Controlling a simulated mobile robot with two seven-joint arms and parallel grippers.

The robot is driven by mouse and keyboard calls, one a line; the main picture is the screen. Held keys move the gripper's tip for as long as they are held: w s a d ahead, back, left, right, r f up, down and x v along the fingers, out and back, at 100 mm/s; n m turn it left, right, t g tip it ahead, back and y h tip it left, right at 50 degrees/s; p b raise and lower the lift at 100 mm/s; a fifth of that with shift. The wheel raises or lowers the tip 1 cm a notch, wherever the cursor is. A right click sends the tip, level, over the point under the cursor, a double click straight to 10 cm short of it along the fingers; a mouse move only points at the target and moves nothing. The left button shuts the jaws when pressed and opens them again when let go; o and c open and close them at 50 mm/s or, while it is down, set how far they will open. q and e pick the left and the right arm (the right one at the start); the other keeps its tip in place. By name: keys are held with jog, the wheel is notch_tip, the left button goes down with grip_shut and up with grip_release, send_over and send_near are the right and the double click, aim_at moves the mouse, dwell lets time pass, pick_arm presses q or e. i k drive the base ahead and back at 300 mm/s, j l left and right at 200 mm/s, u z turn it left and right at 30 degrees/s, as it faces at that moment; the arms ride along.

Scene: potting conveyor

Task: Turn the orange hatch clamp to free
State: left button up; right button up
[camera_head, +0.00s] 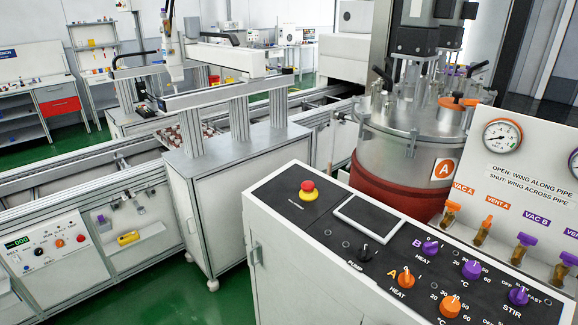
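The orange hatch clamp (459,101) is a small orange piece on top of the steel vessel lid, towards its right side. A black handle rises just above it. Its exact setting is too small to tell. The vessel (400,153) is a shiny steel cylinder with a red lower band (396,196) and an orange "A" label (444,169). Neither of my grippers is in view, and nothing touches the clamp.
A white control console (318,262) with a red stop button (308,188) and orange and purple knobs stands in front of the vessel. A gauge panel (530,155) with orange and purple valves rises at right. Conveyor rails (88,170) run along the left.

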aim_at(468, 104)
jog(key=z, duration=1.25)
jog(key=i+j+z, duration=0.1)
jog(key=j, duration=0.25)
jog(key=i+j+z, duration=0.15)
jog(key=j, duration=0.2)
jog(key=i+j+z, duration=0.1)
jog(key=j, duration=0.3)
jog(key=i+j+z, duration=0.1)
jog(key=j, duration=0.25)
